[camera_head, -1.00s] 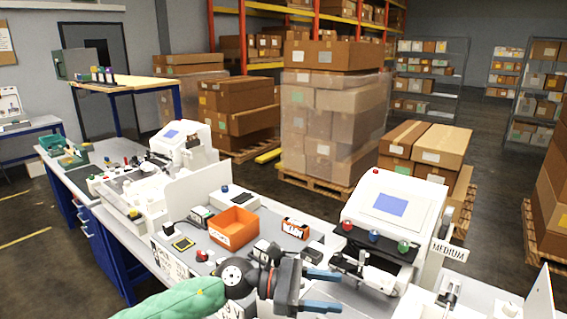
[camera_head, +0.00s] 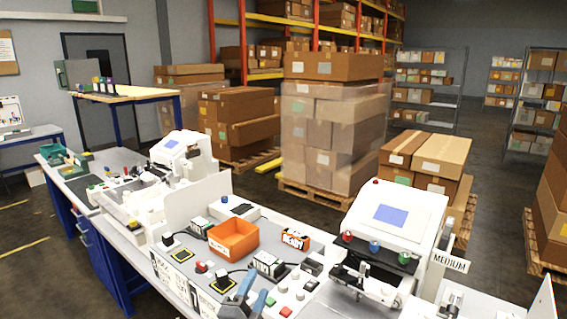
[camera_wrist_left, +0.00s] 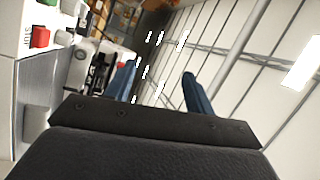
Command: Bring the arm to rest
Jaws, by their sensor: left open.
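My left gripper (camera_head: 256,283) shows only at the bottom edge of the head view, its two blue fingers pointing up in front of the bench. The rest of the left arm is below the picture. In the left wrist view the blue fingers (camera_wrist_left: 158,72) stand apart with nothing between them, so the gripper is open and empty. The wrist camera looks sideways, toward the ceiling and shelving. My right gripper is not in view.
The bench holds a white plotter machine (camera_head: 390,222) with a blue screen, an orange bin (camera_head: 233,240), and several small devices and buttons. A red button (camera_wrist_left: 40,38) and bench edge lie left of the gripper in the wrist view. Wrapped boxes (camera_head: 325,125) stand behind.

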